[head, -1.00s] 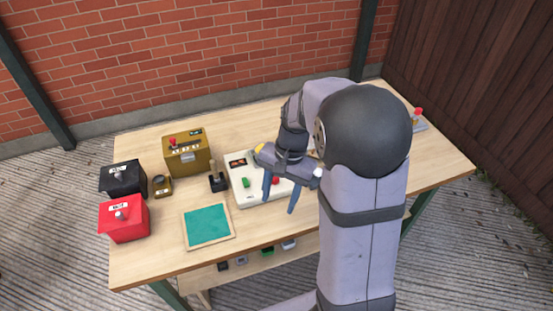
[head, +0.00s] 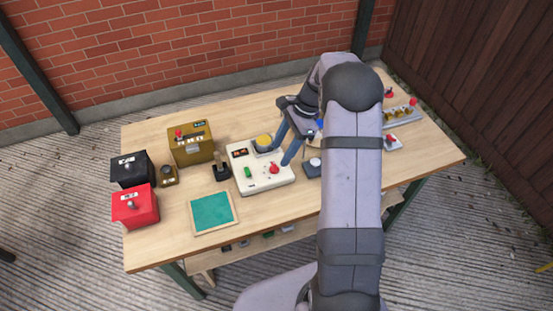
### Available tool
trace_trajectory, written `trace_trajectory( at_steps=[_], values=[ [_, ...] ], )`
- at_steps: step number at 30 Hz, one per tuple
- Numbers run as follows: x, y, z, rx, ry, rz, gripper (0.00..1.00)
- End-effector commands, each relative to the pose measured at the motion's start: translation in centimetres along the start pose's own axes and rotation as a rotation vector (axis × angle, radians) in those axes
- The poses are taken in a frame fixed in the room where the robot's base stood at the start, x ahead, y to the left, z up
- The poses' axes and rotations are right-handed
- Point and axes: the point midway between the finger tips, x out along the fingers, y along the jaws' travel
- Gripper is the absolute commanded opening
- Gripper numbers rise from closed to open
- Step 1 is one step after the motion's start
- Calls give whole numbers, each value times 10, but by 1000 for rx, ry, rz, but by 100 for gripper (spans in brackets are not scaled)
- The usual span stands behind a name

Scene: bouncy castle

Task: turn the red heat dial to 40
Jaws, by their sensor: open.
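A red knob (head: 274,168), which looks like the red dial, sits on the front right of a white control box (head: 250,186) on the table. Its markings and setting are too small to read. My gripper (head: 275,157) is open, fingers pointing down, over the back right of the white box. Nothing is between the fingers. I cannot tell whether a finger touches the box.
The box also has a green switch (head: 248,172), a yellow round part (head: 263,142) and a dark display (head: 240,153). A black lever (head: 221,171) stands to its left, a brass box (head: 191,146) behind that. A dark block (head: 312,167) lies right. The front table is clear around a teal pad (head: 211,212).

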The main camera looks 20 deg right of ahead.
Motion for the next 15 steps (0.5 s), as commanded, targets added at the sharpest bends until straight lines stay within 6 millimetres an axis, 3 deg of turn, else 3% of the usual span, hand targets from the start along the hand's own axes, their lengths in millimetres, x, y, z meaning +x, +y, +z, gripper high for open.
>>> trace_trajectory(
  at_steps=[9, 15],
  values=[
    [40, 1, 1, -1, -1, 4, 48],
    [51, 1, 0, -1, 0, 1, 48]
  ],
)
